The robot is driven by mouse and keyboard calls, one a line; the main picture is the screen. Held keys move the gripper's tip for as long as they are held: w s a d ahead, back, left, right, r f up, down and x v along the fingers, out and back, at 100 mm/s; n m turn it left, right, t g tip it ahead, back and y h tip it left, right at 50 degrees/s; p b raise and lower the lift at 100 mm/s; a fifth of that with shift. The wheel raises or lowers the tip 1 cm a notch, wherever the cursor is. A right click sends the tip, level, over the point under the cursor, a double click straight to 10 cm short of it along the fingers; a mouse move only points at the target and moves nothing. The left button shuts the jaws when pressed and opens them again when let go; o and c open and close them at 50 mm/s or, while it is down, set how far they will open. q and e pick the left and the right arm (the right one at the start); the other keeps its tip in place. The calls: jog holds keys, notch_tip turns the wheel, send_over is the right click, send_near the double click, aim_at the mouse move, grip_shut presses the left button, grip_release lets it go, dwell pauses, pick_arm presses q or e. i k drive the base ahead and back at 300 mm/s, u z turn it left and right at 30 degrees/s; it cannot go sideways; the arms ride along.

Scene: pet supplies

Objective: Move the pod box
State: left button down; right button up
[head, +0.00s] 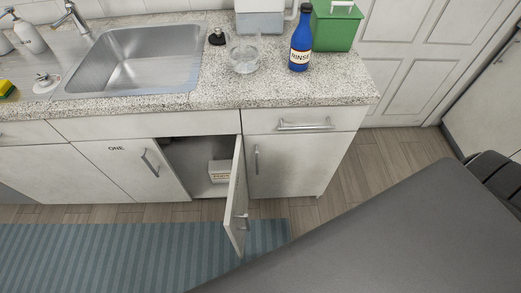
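A green box (334,27) with a white handle on its lid stands upright at the back right of the counter. A small pale box (219,170) with print on it sits inside the open lower cabinet, partly hidden by the door. I cannot tell for certain which of them is the pod box. The cabinet door (237,200) is swung open toward me. Neither of my grippers shows in the head view, and nothing touches either box.
A blue bottle (300,40) and a clear glass bowl (243,54) stand left of the green box on the speckled counter (290,90). The sink (135,60) is at left. A striped blue rug (110,258) lies in front. A grey part of mine fills the lower right.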

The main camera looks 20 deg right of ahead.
aim_at(220, 171)
jog(key=z, duration=0.25)
jog(key=k, duration=0.5)
jog(key=u, duration=2.25)
jog(key=i, duration=2.3)
jog(key=z, duration=2.7)
